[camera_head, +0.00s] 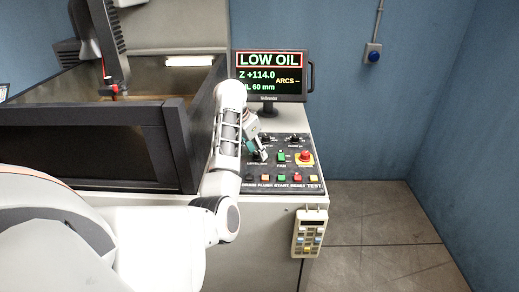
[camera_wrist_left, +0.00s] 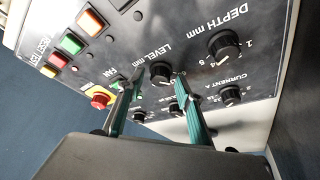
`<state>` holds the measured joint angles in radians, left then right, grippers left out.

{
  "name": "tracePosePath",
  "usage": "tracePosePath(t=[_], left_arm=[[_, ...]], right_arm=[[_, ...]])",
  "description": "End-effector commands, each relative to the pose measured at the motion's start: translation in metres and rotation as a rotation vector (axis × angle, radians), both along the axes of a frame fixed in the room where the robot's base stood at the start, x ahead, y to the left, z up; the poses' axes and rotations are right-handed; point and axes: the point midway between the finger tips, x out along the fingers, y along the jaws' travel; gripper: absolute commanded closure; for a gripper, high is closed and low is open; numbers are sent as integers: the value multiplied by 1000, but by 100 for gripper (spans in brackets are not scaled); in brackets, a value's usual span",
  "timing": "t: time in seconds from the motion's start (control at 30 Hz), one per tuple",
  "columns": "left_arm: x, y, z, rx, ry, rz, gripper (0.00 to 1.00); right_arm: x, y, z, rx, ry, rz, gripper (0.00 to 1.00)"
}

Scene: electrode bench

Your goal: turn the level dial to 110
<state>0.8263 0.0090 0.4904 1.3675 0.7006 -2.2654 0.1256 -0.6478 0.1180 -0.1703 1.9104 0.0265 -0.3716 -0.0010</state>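The level dial (camera_wrist_left: 160,72), a black knob under the label LEVEL mm, shows in the left wrist view. My left gripper (camera_wrist_left: 160,78) is open, with one teal-padded finger on each side of the dial; I cannot tell whether they touch it. In the head view, my left gripper (camera_head: 261,154) points down at the control panel (camera_head: 282,172) and hides the dial. The monitor (camera_head: 270,75) reads LOW OIL, Z +114.0 and a partly covered line ending in "L 60 mm". My right gripper is not in view.
The depth dial (camera_wrist_left: 224,46), the current dial (camera_wrist_left: 230,96) and other small knobs sit close by. A red emergency button (camera_head: 305,155) and several coloured buttons share the panel. A handheld pendant (camera_head: 308,233) hangs on the cabinet front. A dark tank (camera_head: 95,150) stands to the left.

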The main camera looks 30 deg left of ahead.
Motion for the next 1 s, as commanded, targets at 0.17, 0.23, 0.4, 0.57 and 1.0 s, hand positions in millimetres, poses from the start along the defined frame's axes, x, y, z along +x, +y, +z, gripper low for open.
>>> tracePosePath(t=[0.17,0.23,0.4,0.57,1.0], left_arm=[[0,0,0,0,0,0,64],[0,0,0,0,0,0,74],[0,0,0,0,0,0,100],[0,0,0,0,0,-4,100],[1,2,1,-2,0,-207,100]], right_arm=[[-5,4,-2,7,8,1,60],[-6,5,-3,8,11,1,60],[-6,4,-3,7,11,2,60],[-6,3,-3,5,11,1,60],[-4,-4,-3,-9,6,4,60]])
